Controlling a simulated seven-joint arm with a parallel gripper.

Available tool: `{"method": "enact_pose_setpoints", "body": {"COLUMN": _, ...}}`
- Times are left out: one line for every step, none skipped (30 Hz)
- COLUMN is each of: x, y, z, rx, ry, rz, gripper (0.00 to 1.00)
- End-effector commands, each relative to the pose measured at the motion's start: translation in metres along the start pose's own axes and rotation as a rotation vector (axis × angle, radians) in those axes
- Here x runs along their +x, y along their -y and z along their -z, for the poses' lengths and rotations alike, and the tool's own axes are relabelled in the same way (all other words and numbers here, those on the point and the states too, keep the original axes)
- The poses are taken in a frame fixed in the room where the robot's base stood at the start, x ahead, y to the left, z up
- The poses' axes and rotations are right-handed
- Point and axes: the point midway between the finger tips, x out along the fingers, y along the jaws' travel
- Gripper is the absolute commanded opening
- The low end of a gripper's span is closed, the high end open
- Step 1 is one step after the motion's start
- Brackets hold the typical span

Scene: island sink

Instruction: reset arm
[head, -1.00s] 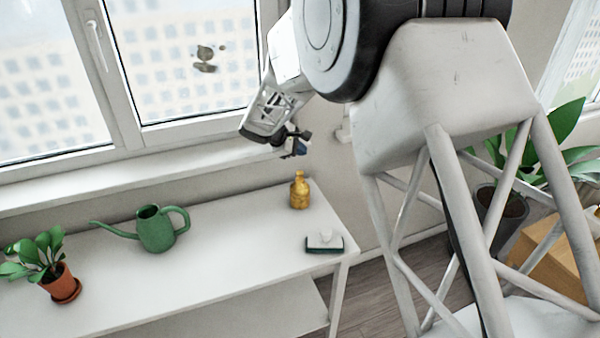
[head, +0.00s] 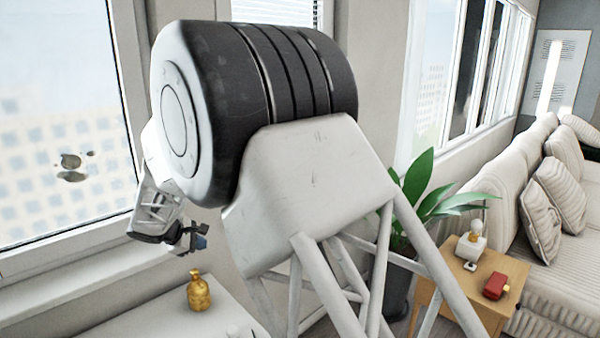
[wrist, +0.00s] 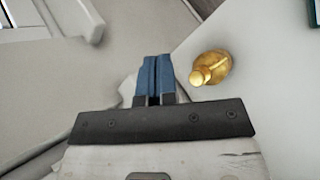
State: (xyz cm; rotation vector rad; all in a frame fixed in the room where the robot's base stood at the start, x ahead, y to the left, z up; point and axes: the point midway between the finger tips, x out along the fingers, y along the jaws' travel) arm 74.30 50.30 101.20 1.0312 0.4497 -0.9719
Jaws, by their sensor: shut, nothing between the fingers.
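My gripper (head: 200,243) hangs at the end of my folded arm, in front of the window wall and above the white table in the head view. In the wrist view its two blue fingers (wrist: 153,80) are together with nothing between them. A gold bottle (head: 198,292) stands upright on the white table (head: 150,322), below the gripper in the head view. The bottle also shows in the wrist view (wrist: 214,66), to the right of the fingers and apart from them.
A wooden side table (head: 483,278) at the right holds a small lamp (head: 470,246) and a red object (head: 495,287). A striped sofa (head: 568,270) stands beyond it. A leafy plant (head: 425,195) is behind my arm. The window (head: 60,120) is at the left.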

Motion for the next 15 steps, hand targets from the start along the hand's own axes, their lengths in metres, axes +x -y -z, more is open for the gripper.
{"method": "enact_pose_setpoints", "body": {"x": 0.0, "y": -0.002, "z": -0.016, "rx": 0.023, "ry": -0.001, "rz": 0.012, "gripper": 0.0}}
{"method": "enact_pose_setpoints", "body": {"x": 0.0, "y": -0.002, "z": -0.025, "rx": 0.037, "ry": -0.001, "rz": 0.02, "gripper": 0.0}}
{"method": "enact_pose_setpoints", "body": {"x": 0.001, "y": -0.002, "z": -0.038, "rx": 0.058, "ry": -0.002, "rz": 0.034, "gripper": 0.0}}
{"method": "enact_pose_setpoints", "body": {"x": 0.001, "y": -0.001, "z": -0.049, "rx": 0.076, "ry": -0.003, "rz": 0.044, "gripper": 0.0}}
{"method": "enact_pose_setpoints", "body": {"x": 0.001, "y": -0.001, "z": -0.06, "rx": 0.094, "ry": -0.004, "rz": 0.054, "gripper": 0.0}}
{"method": "enact_pose_setpoints", "body": {"x": 0.001, "y": 0.0, "z": -0.075, "rx": 0.12, "ry": -0.006, "rz": 0.069, "gripper": 0.0}}
{"method": "enact_pose_setpoints", "body": {"x": 0.002, "y": 0.0, "z": -0.087, "rx": 0.14, "ry": -0.007, "rz": 0.08, "gripper": 0.0}}
{"method": "enact_pose_setpoints", "body": {"x": 0.002, "y": 0.002, "z": -0.098, "rx": 0.159, "ry": -0.008, "rz": 0.091, "gripper": 0.0}}
{"method": "enact_pose_setpoints", "body": {"x": 0.002, "y": 0.004, "z": -0.113, "rx": 0.186, "ry": -0.009, "rz": 0.107, "gripper": 0.0}}
{"method": "enact_pose_setpoints", "body": {"x": 0.002, "y": 0.005, "z": -0.125, "rx": 0.206, "ry": -0.01, "rz": 0.118, "gripper": 0.0}}
{"method": "enact_pose_setpoints", "body": {"x": 0.002, "y": 0.007, "z": -0.136, "rx": 0.225, "ry": -0.011, "rz": 0.13, "gripper": 0.0}}
{"method": "enact_pose_setpoints", "body": {"x": 0.001, "y": 0.009, "z": -0.151, "rx": 0.252, "ry": -0.012, "rz": 0.143, "gripper": 0.0}}
{"method": "enact_pose_setpoints", "body": {"x": 0.001, "y": 0.012, "z": -0.162, "rx": 0.273, "ry": -0.013, "rz": 0.155, "gripper": 0.0}}
{"method": "enact_pose_setpoints", "body": {"x": 0.001, "y": 0.014, "z": -0.173, "rx": 0.293, "ry": -0.014, "rz": 0.165, "gripper": 0.0}}
{"method": "enact_pose_setpoints", "body": {"x": 0.001, "y": 0.018, "z": -0.187, "rx": 0.32, "ry": -0.015, "rz": 0.18, "gripper": 0.0}}
